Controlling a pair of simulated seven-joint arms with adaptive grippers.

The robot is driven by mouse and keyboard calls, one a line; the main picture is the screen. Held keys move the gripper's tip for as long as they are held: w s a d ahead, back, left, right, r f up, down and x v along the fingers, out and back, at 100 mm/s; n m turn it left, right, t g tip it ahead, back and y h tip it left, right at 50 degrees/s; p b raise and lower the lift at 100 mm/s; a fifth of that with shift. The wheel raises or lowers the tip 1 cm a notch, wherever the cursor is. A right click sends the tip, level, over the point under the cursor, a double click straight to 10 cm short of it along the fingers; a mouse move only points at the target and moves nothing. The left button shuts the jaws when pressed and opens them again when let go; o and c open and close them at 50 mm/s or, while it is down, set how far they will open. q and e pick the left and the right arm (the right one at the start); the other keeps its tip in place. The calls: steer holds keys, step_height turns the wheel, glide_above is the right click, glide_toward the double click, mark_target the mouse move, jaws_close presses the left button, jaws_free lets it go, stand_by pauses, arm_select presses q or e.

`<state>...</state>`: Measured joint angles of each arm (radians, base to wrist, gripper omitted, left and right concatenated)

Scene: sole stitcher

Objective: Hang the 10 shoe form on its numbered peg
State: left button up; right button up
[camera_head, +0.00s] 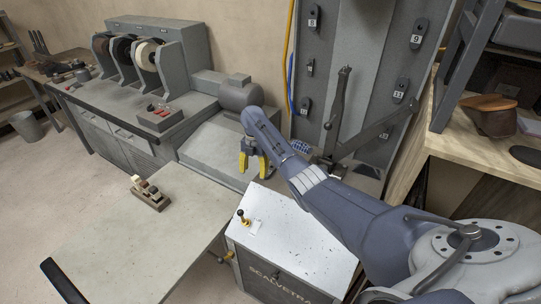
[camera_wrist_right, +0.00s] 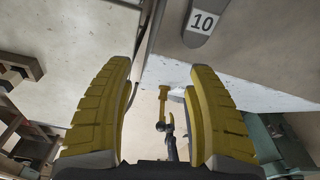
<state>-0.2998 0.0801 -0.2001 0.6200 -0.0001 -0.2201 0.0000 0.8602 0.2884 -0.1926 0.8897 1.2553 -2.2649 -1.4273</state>
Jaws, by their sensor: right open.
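My right gripper (camera_head: 253,162) hangs fingers-down above the gap between the grey-topped table and the white-topped cabinet. Its yellow fingers are apart with nothing between them, and they also show in the right wrist view (camera_wrist_right: 163,110). A dark grey, rounded piece with a white 10 label, which looks like the shoe form (camera_wrist_right: 203,22), is cut by the top edge of the right wrist view, beyond the fingers and untouched. I cannot pick it out in the head view. The tall grey panel (camera_head: 338,50) carries dark numbered pieces, among them 9 (camera_head: 419,27) and 11 (camera_head: 401,88). My left gripper is not in view.
The white-topped cabinet (camera_head: 300,235) has a brass-knobbed lever (camera_head: 241,215) on it. A wooden block with rollers (camera_head: 150,193) stands on the grey table (camera_head: 120,240). Dark levers (camera_head: 338,115) stand before the panel. A wooden bench (camera_head: 450,135) is at right.

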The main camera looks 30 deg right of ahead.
mark_target(269, 171)
steer(key=shift+m+t+h, duration=0.4)
steer(key=shift+m+h, duration=0.2)
steer(key=shift+m, duration=0.1)
steer(key=d+r, duration=0.1)
steer(key=d, duration=0.1)
steer(key=d+r, duration=0.1)
steer(key=d, duration=0.2)
steer(key=d+r, duration=0.2)
steer(key=shift+w+d, duration=0.4)
steer(key=shift+f, duration=4.3)
jaws_close()
steer(key=shift+f, duration=0.1)
steer(key=shift+r, duration=2.05)
